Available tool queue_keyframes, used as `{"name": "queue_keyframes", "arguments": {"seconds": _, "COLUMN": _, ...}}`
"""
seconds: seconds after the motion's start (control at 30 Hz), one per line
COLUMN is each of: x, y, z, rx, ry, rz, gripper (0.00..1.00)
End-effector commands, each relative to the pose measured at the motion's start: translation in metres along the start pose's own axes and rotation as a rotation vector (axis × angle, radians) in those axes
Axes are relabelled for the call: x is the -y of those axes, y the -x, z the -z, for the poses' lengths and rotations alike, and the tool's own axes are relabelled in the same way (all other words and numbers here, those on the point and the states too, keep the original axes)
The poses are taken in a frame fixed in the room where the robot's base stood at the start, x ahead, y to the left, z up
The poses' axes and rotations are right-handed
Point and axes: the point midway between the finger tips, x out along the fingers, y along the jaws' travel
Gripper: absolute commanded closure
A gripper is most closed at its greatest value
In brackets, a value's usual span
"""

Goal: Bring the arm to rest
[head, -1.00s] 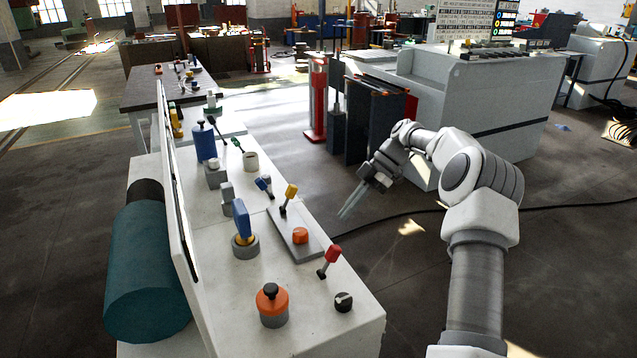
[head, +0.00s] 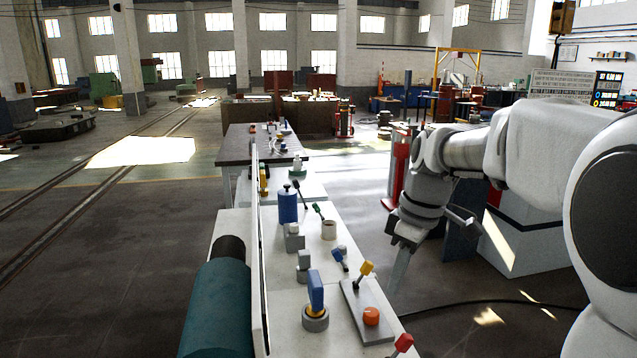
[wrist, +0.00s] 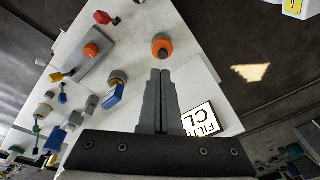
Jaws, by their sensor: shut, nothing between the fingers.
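My gripper (head: 400,268) hangs at the right side of the white control bench (head: 290,335) in the head view, pointing down, apart from the controls. In the wrist view its two fingers (wrist: 158,80) lie together, shut and empty, with the bench top and its controls behind them. My arm is folded at the right of the head view, its upper links large and close to the camera.
The bench carries a blue-handled lever (head: 316,290), a yellow-knobbed lever (head: 366,269), an orange button (head: 371,316) and a red-knobbed lever (head: 403,342). A teal cylinder (head: 218,310) lies left of it. A red post (head: 398,165) stands behind my arm. Open floor lies left.

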Motion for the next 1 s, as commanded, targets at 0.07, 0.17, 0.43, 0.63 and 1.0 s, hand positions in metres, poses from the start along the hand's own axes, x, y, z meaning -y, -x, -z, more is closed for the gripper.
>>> {"name": "queue_keyframes", "arguments": {"seconds": 0.07, "x": 0.022, "y": 0.014, "z": -0.005, "rx": 0.006, "ry": -0.077, "rz": -0.054, "gripper": 1.00}}
{"name": "queue_keyframes", "arguments": {"seconds": 0.17, "x": 0.045, "y": 0.025, "z": -0.015, "rx": -0.001, "ry": -0.184, "rz": -0.116, "gripper": 1.00}}
{"name": "queue_keyframes", "arguments": {"seconds": 0.43, "x": 0.104, "y": 0.043, "z": -0.047, "rx": -0.086, "ry": -0.471, "rz": -0.255, "gripper": 1.00}}
{"name": "queue_keyframes", "arguments": {"seconds": 0.63, "x": 0.137, "y": 0.043, "z": -0.080, "rx": -0.192, "ry": -0.687, "rz": -0.338, "gripper": 1.00}}
{"name": "queue_keyframes", "arguments": {"seconds": 1.0, "x": 0.163, "y": 0.031, "z": -0.113, "rx": -0.339, "ry": -0.909, "rz": -0.381, "gripper": 1.00}}
